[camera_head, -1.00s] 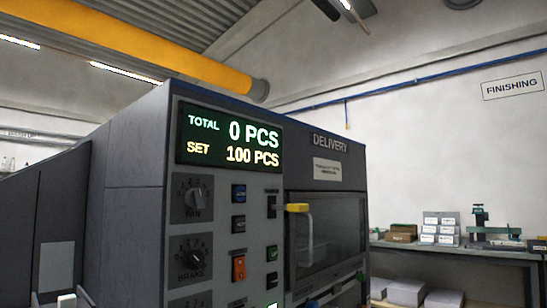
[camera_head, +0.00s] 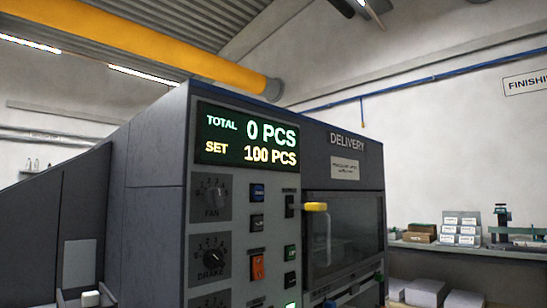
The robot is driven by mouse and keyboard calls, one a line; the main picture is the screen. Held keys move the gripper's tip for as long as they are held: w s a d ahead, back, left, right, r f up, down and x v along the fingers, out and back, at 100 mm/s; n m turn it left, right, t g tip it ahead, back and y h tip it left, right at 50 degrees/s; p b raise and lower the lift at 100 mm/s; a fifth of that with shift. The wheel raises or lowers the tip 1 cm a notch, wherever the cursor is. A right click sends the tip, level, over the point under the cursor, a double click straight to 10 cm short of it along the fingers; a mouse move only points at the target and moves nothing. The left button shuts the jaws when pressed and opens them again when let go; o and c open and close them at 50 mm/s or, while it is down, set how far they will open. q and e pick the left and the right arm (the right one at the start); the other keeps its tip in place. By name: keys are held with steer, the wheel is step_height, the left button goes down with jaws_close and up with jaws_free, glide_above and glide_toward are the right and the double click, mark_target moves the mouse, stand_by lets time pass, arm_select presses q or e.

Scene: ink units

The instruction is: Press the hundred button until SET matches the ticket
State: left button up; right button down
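The display (camera_head: 247,139) on the dark grey machine reads TOTAL 0 PCS and SET 100 PCS. Below it the control panel (camera_head: 232,250) carries FAN (camera_head: 215,195) and BRAKE (camera_head: 213,257) dials. Beside the dials are a blue button (camera_head: 257,192), dark buttons (camera_head: 257,222), an orange switch (camera_head: 257,267) and green-lit buttons (camera_head: 291,281). Their labels are too small to read, so I cannot tell which is the hundred button. No ticket with a readable number shows. Neither gripper is in view.
A shelf (camera_head: 460,250) at the far right holds boxes and a green device (camera_head: 502,222). A yellow pipe (camera_head: 150,47) runs overhead.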

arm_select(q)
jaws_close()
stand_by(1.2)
